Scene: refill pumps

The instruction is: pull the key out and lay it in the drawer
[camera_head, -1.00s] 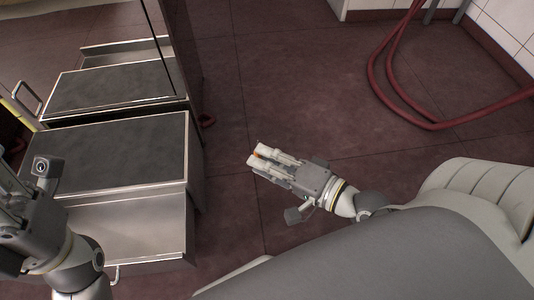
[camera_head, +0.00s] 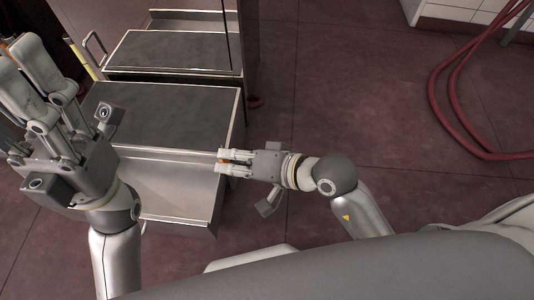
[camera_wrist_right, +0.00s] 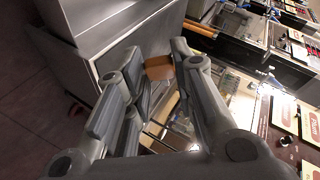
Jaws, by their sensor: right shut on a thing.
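My right gripper (camera_head: 222,161) is shut on a small orange piece, which I take to be the key (camera_wrist_right: 158,68). In the right wrist view the orange piece sits between the fingertips; the rest of it is hidden. In the head view the fingertips are over the right side of what looks like the open drawer (camera_head: 165,191), a pale metal tray at the cabinet's front. The height of the gripper above it is hard to tell. My left gripper (camera_head: 38,80) is at the left, fingers apart, with nothing seen between them.
The metal cabinet has a dark top (camera_head: 165,115) and a second dark-topped section behind it. A red hose (camera_head: 450,110) lies on the tiled floor at the right. Floor between hose and cabinet is clear.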

